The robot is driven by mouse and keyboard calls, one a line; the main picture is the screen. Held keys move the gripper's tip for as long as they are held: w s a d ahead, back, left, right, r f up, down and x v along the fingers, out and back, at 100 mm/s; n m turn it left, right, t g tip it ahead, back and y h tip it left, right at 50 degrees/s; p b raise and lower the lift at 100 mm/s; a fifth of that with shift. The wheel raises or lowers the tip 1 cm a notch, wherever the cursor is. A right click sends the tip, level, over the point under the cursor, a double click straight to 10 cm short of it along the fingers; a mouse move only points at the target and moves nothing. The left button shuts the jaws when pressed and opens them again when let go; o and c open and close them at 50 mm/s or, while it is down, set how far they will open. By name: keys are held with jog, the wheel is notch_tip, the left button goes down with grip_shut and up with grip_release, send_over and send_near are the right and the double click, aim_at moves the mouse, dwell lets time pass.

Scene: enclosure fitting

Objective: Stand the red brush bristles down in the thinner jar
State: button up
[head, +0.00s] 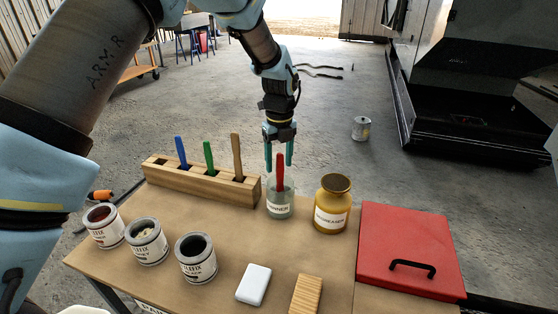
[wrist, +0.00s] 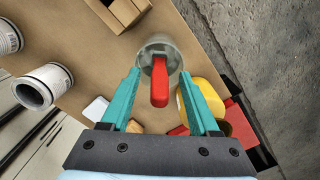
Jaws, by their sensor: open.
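The red brush (head: 280,171) stands in the clear thinner jar (head: 280,206), handle up and close to upright. Its lower end is inside the jar, and I cannot make out the bristles. My gripper (head: 279,163) is above the jar with its fingers pointing down, open on either side of the brush handle. In the wrist view the red handle (wrist: 159,82) lies between the two teal fingers of my gripper (wrist: 158,75), with gaps on both sides. The jar's rim (wrist: 158,42) shows around the brush.
A wooden rack (head: 200,182) with blue, green and tan-handled tools stands left of the jar. An amber degreaser jar (head: 332,205) is close on the right. Several paint cans (head: 147,242), a white block (head: 254,285), a wooden block (head: 306,296) and a red case (head: 408,245) share the table.

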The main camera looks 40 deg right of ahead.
notch_tip(320, 180, up, 11)
jog(key=b, duration=0.2)
jog(key=shift+s+f+b, duration=0.1)
jog(key=shift+s+b, duration=0.05)
jog(key=shift+b, duration=0.15)
dwell(0.9)
